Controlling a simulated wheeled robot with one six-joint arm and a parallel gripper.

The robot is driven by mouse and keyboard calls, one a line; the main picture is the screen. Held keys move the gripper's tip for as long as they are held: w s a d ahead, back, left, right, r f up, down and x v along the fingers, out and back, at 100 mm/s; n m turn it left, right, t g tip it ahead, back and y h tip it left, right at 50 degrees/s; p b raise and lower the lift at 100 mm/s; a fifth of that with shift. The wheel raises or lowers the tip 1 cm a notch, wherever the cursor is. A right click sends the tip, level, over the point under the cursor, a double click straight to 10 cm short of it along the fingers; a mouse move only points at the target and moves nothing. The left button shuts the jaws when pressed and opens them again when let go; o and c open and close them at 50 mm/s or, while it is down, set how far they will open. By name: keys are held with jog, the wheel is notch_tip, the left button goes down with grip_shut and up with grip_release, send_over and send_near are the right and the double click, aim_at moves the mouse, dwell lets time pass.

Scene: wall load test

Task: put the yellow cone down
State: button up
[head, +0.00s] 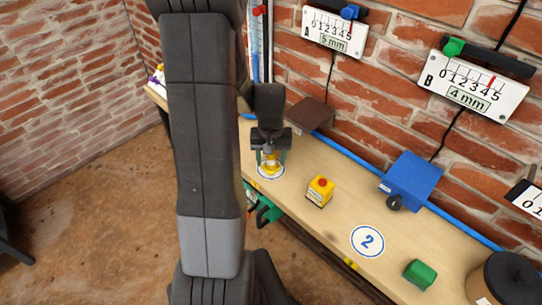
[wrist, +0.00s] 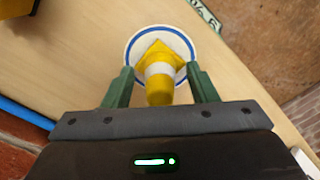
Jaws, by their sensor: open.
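The yellow cone (wrist: 158,68) with a white band stands on a white disc with a blue ring (wrist: 131,50) on the wooden bench. In the head view the cone (head: 270,164) is partly hidden by my gripper (head: 271,158). My gripper (wrist: 161,88) is open, with one green finger on each side of the cone. Gaps show between the fingers and the cone in the wrist view. The cone's tip is towards my gripper's palm.
A yellow box with a red button (head: 320,191) stands right of the cone on the bench (head: 305,215). Farther right are a disc marked 2 (head: 367,241), a blue box (head: 411,178), a green block (head: 420,274) and a dark round container (head: 505,280). Gauges A (head: 335,31) and B (head: 470,84) hang on the brick wall.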

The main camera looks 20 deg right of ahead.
notch_tip(320, 180, up, 12)
jog(key=shift+r, duration=0.15)
dwell(0.4)
notch_tip(320, 180, down, 12)
jog(key=shift+r, duration=1.4)
jog(key=shift+f, duration=0.1)
